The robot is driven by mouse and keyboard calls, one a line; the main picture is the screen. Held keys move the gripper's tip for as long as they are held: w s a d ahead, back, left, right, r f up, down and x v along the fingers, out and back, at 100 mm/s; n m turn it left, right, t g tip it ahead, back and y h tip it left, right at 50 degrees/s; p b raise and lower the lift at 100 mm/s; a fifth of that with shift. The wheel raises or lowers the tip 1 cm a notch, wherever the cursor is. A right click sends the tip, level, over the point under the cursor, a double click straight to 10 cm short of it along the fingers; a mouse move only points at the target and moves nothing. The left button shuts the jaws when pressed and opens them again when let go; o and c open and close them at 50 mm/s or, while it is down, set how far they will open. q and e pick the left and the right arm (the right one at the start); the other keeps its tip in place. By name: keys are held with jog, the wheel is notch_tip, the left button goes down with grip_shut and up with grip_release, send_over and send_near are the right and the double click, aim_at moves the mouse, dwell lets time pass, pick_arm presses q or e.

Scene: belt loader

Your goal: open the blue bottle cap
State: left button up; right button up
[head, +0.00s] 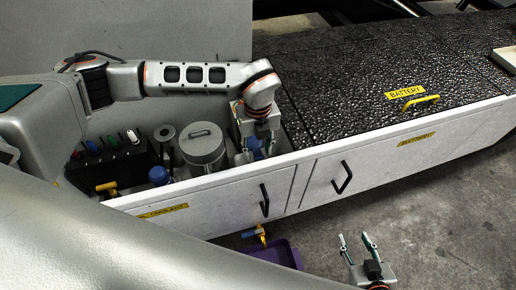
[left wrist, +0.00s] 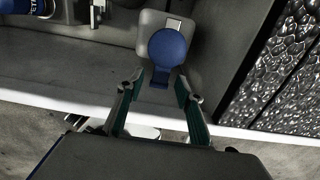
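A round blue cap (left wrist: 168,46) with a small tab sits on a pale grey bottle (left wrist: 150,22) in the left wrist view; it appears to be on the bottle top. My left gripper (left wrist: 158,88) is open, its two fingers apart with the cap's tab near the gap between the tips. No contact is clear. In the head view my left gripper (head: 246,152) points down into the open compartment and mostly hides the bottle; a bit of blue (head: 255,144) shows behind it. My right gripper (head: 357,241) is open and empty above the floor in front of the cabinet.
A grey lidded canister (head: 202,150) and another blue-topped item (head: 159,175) stand left of my left gripper. The compartment's white front wall (head: 225,186) runs close by. The textured black deck (head: 370,75) lies to the right. A purple bin (head: 275,252) is on the floor.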

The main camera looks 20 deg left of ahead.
pick_arm(q)
jog(key=shift+f, duration=0.1)
grip_shut()
